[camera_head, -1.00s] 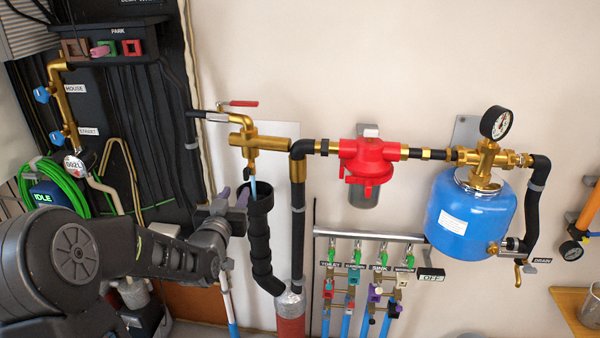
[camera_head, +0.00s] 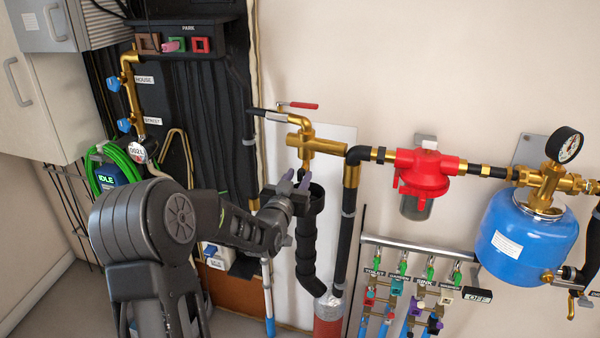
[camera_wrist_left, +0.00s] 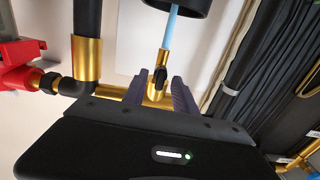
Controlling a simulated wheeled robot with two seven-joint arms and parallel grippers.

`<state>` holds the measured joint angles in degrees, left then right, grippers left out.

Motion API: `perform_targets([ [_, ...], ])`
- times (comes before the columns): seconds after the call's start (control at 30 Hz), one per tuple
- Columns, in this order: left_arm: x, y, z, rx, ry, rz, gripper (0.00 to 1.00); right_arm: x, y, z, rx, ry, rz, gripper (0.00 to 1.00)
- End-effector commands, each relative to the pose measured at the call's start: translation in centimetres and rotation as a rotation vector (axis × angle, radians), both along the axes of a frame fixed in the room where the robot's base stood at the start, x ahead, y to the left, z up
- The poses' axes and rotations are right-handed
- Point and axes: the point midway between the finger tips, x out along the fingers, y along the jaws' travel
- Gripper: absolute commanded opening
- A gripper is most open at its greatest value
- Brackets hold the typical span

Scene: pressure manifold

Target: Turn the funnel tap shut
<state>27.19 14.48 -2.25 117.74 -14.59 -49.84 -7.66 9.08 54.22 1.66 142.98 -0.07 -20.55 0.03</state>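The funnel tap is a small brass outlet with a dark handle (camera_wrist_left: 160,76) under the brass fitting (camera_head: 318,145). A pale blue stream (camera_wrist_left: 171,28) runs from it toward the black funnel (camera_head: 317,198); the wrist picture shows this upside down. My left gripper (camera_head: 296,178) is just below the fitting, beside the funnel mouth. In the left wrist view my left gripper (camera_wrist_left: 160,93) is open, its two purple fingers apart with the tap handle appearing between them. I cannot tell whether a finger touches it.
A red lever (camera_head: 298,105) sits above the fitting. A black pipe (camera_head: 346,222) runs down right of the funnel. A red filter (camera_head: 424,173) and blue tank (camera_head: 525,240) are further right. Black cables and a panel (camera_head: 205,110) are close on the left.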

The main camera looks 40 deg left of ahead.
Motion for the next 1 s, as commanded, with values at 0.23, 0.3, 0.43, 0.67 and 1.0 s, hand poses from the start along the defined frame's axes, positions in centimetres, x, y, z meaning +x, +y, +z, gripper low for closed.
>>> perform_targets([
  [0.23,1.7,0.6,0.0,0.000,-0.001,0.000,0.34,0.0,0.0,0.4,0.000,0.000,0.000,0.36],
  [0.3,1.8,0.6,0.0,0.000,-0.001,0.000,0.34,0.0,0.0,0.4,0.000,0.000,0.000,0.36],
  [0.43,1.7,0.6,0.0,0.000,0.000,0.000,0.34,0.0,0.0,0.4,0.000,0.000,0.000,0.36],
  [0.67,1.7,0.6,0.0,0.000,0.000,0.000,0.16,0.0,0.0,0.4,0.000,0.000,0.000,0.36],
  [1.0,1.7,0.6,0.0,0.000,0.000,0.000,0.00,0.0,0.0,0.4,0.000,0.000,0.000,0.36],
])
